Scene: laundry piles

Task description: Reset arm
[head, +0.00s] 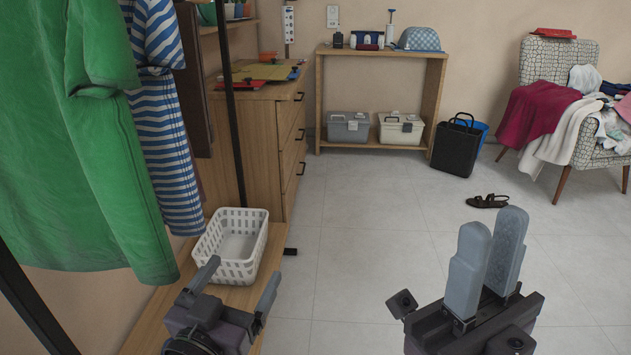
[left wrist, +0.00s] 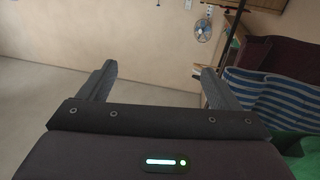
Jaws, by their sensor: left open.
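My left gripper (head: 237,284) is open and empty at the lower left of the head view, just in front of a white basket. Its two dark fingers (left wrist: 158,80) also stand wide apart in the left wrist view, with nothing between them. My right gripper (head: 492,232) is at the lower right of the head view, above the tiled floor. Its blue-grey fingers point up, close side by side. I see nothing held in it, but the space between its fingers is mostly hidden.
The white basket (head: 232,243) sits on a low wooden shelf beneath a hanging green garment (head: 95,140) and a striped shirt (head: 165,130). A wooden dresser (head: 270,130) stands behind. A patterned chair (head: 555,65) with clothes is at right. Sandals (head: 487,201) lie on open floor.

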